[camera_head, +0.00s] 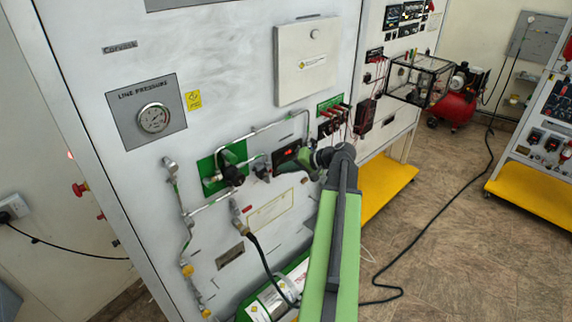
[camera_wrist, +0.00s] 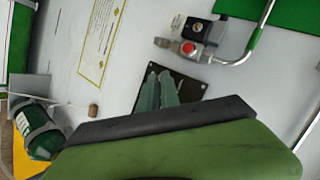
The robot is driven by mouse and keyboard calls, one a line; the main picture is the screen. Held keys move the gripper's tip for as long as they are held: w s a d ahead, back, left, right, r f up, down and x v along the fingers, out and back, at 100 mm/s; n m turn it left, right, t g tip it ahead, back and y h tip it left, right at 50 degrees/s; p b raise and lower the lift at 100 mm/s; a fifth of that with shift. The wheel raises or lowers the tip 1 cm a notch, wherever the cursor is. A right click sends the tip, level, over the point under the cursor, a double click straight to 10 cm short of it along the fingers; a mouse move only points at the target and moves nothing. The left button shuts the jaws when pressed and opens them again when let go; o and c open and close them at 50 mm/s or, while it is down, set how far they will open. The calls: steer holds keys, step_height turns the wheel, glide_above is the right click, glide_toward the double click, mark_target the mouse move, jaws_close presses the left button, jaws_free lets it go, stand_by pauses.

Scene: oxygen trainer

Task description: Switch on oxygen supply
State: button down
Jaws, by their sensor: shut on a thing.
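My gripper (camera_head: 284,165) reaches left from my arm to the white panel, beside a black plate (camera_head: 286,152) with a small red light. In the wrist view, its two grey-green fingers (camera_wrist: 160,88) are close together in front of a dark plate (camera_wrist: 187,88). They are shut on a small part at that plate, apparently the oxygen supply switch. The part is hidden by the fingers, so its position cannot be told. A valve block with a red button (camera_wrist: 190,47) sits just above the fingertips in that view, apart from them.
Metal pipes (camera_head: 283,124) and a black regulator knob (camera_head: 233,175) stand out from the panel near my gripper. A line pressure gauge (camera_head: 153,118) is at upper left. A green cylinder (camera_wrist: 38,128) shows in the wrist view. The brown floor (camera_head: 450,230) at right is mostly clear, except for a black cable.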

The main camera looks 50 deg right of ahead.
steer(key=shift+r, duration=0.1)
stand_by(0.4)
steer(key=c, duration=1.6)
jaws_free()
steer(key=p+v, duration=1)
steer(key=v, duration=0.7)
steer(key=shift+d+r, duration=0.1)
steer(key=shift+r, duration=0.25)
